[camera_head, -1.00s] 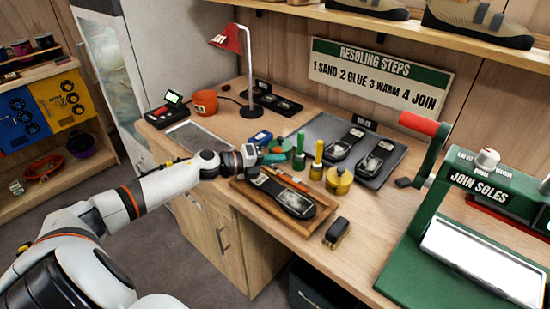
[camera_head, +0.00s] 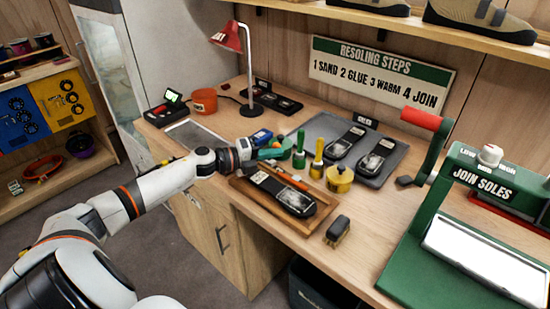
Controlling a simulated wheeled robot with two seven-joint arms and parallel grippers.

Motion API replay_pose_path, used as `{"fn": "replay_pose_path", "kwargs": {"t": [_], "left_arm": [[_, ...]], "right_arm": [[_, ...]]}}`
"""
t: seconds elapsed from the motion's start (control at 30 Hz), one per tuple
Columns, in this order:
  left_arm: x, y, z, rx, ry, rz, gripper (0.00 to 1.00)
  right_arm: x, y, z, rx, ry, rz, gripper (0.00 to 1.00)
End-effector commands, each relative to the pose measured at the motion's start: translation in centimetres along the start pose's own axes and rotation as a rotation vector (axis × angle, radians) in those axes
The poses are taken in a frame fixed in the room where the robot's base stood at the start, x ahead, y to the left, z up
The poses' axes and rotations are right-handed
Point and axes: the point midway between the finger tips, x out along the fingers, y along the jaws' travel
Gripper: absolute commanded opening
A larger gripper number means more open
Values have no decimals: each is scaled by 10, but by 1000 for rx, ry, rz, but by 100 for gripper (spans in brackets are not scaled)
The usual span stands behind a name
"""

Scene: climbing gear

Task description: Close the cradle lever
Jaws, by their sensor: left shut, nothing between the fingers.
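A wooden cradle tray (camera_head: 242,186) on the bench holds a dark shoe sole (camera_head: 296,201). An orange bar (camera_head: 291,180) lies along its far side; I cannot tell surely whether this is the cradle lever. My left gripper (camera_head: 258,157) is shut and empty, just above the tray's far left end. It is close to a green-handled tool (camera_head: 271,153), and I cannot tell whether they touch. A green press (camera_head: 482,185) marked JOIN SOLES stands at the right, its red-handled arm (camera_head: 424,120) raised. My right gripper is out of view.
Green and yellow upright tools (camera_head: 318,158) and a yellow pot (camera_head: 340,179) crowd the tray's far side. A small brush (camera_head: 337,231) lies near the front edge. A grey mat (camera_head: 388,166) bears two more soles. A red lamp (camera_head: 228,37) stands behind.

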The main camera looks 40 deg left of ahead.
Motion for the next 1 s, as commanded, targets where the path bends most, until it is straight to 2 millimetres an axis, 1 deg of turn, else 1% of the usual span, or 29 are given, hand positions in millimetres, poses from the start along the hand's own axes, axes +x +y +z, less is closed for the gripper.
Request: {"fn": "replay_pose_path", "kwargs": {"t": [0.17, 0.4, 0.7, 0.8, 1.0], "left_arm": [[-3, -1, -6, -93, 2, 50, 0], [-10, 0, -19, -273, 2, 147, 0], [-18, 0, -33, -465, 2, 250, 0], [-19, 1, -36, -504, 1, 272, 0], [-19, 1, -36, -499, 0, 268, 0]], "right_arm": [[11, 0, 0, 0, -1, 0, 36], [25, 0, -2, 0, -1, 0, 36], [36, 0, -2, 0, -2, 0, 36], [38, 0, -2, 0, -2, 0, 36], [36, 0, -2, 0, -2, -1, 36]]}}
